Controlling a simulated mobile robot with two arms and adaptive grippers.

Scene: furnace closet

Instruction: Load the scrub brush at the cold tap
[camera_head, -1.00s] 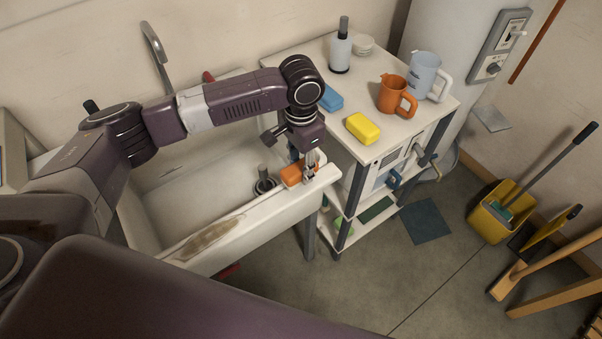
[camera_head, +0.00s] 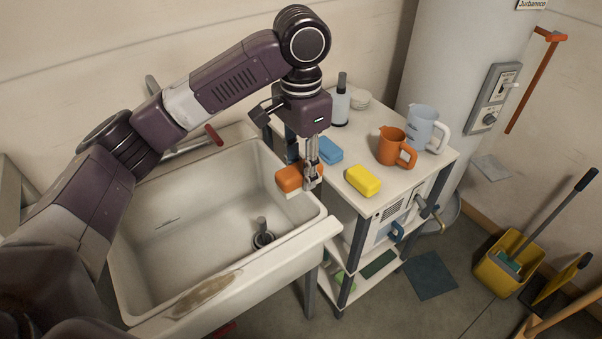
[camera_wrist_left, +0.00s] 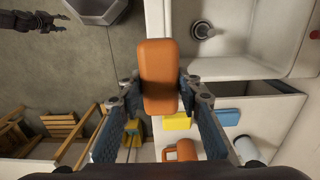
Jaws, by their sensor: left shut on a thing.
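My left gripper (camera_head: 312,178) is shut on the orange scrub brush (camera_head: 289,178), orange on top with a pale underside. It holds the brush above the right rim of the white sink (camera_head: 190,225). In the left wrist view the brush (camera_wrist_left: 158,75) sits between both fingers. A red handle (camera_head: 213,135) shows; the cold handle is not visible. A dark gripper, apparently my right one (camera_wrist_left: 60,20), shows small at the wrist view's upper left; its jaws are unclear.
A white cart (camera_head: 400,175) right of the sink carries a yellow sponge (camera_head: 363,180), blue sponge (camera_head: 328,149), orange jug (camera_head: 391,146), pale blue jug (camera_head: 425,128) and a bottle (camera_head: 340,105). A yellow bucket (camera_head: 500,270) stands on the floor. The sink basin is clear.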

